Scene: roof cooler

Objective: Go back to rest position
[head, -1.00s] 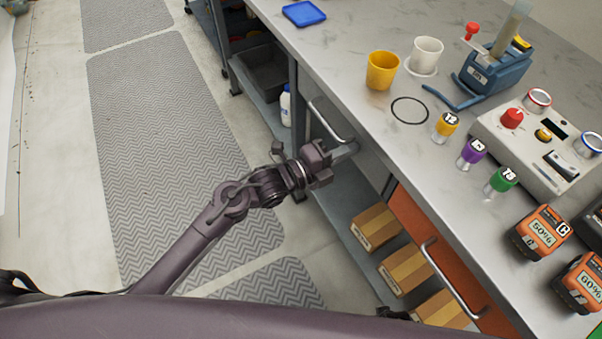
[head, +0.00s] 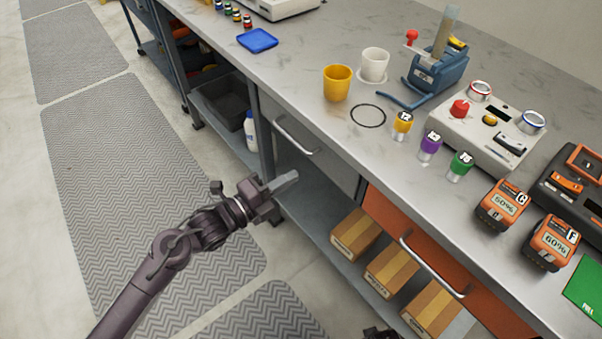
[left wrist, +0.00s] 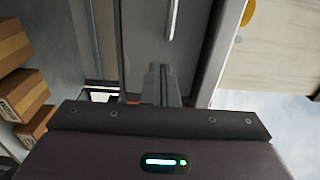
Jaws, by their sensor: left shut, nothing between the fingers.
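My left gripper (head: 287,181) is in front of the workbench, below the grey drawer (head: 310,160) and its handle (head: 297,137) in the picture. Its fingers are together with nothing between them. In the left wrist view the shut fingers (left wrist: 164,85) point toward a grey drawer front with a bar handle (left wrist: 173,18), apart from the handle as far as I can tell. A small dark piece at the bottom edge of the head view may be part of my right arm; its jaws do not show.
The workbench top (head: 300,60) holds a yellow cup (head: 337,84), a white cup (head: 374,65), coloured cylinders and orange batteries (head: 502,204). An orange drawer (head: 385,215) is to the right. Boxes (head: 355,234) stand on the lower shelf. The matted floor (head: 130,170) at left is clear.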

